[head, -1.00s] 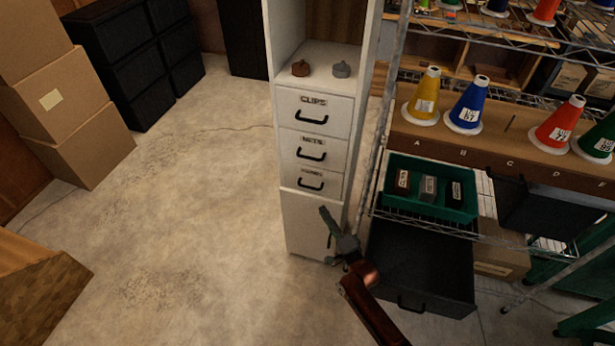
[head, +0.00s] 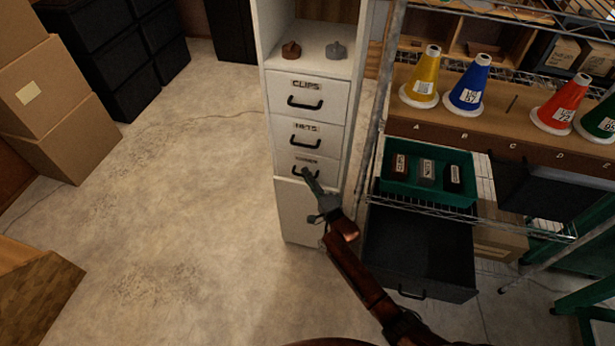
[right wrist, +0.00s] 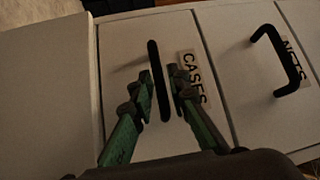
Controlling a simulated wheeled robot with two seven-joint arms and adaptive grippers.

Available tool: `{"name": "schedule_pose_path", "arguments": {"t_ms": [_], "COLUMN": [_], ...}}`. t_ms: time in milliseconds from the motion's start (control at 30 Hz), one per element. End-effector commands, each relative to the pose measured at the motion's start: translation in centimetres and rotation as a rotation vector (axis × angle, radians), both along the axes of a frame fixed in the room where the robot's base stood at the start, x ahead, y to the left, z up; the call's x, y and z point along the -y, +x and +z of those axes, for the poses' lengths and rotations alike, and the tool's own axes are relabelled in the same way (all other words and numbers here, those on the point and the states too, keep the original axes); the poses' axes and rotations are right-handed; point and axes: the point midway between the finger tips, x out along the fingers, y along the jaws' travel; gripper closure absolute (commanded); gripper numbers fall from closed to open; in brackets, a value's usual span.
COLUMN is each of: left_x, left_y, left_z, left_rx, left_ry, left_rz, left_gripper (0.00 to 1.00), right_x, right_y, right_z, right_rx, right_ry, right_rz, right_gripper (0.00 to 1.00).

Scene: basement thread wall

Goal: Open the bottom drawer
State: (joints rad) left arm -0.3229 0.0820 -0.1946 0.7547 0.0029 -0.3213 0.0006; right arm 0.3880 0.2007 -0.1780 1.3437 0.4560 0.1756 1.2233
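The white cabinet has a stack of three drawers with black handles. The bottom drawer (head: 288,163) is shut; its label reads CASES in the right wrist view (right wrist: 193,80). My right gripper (head: 312,181) is at this drawer, partly covering its front and handle in the head view. In the right wrist view the black handle (right wrist: 159,80) stands between the two fingers of my right gripper (right wrist: 161,87). The fingers are apart, with small gaps on both sides of the handle. My left gripper is not in view.
Above are the NETS drawer (head: 288,132) and CLIPS drawer (head: 287,96), both shut. A wire rack with a green tray (head: 430,198) stands close on the right, with an open black drawer (head: 420,255) below. The floor (head: 180,210) in front and left is clear.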

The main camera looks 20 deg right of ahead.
Motion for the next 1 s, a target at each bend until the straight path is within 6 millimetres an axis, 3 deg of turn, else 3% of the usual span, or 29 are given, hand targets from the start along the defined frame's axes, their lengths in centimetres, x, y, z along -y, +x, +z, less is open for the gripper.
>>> {"name": "schedule_pose_path", "arguments": {"t_ms": [167, 367, 1000], "left_x": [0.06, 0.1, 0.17], "left_y": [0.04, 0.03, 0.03], "left_z": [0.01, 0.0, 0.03], "left_rx": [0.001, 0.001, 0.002], "left_ry": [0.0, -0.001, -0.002], "left_rz": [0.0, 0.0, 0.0], "left_gripper": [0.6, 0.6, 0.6], "right_x": [0.02, 0.02, 0.02], "right_y": [-0.02, -0.03, -0.1], "right_z": [0.02, 0.01, -0.04], "right_rx": [0.0, 0.0, -0.001], "right_ry": [0.0, -0.001, -0.001], "right_rz": [0.0, 0.0, 0.0], "right_gripper": [0.86, 1.0, 1.0]}}
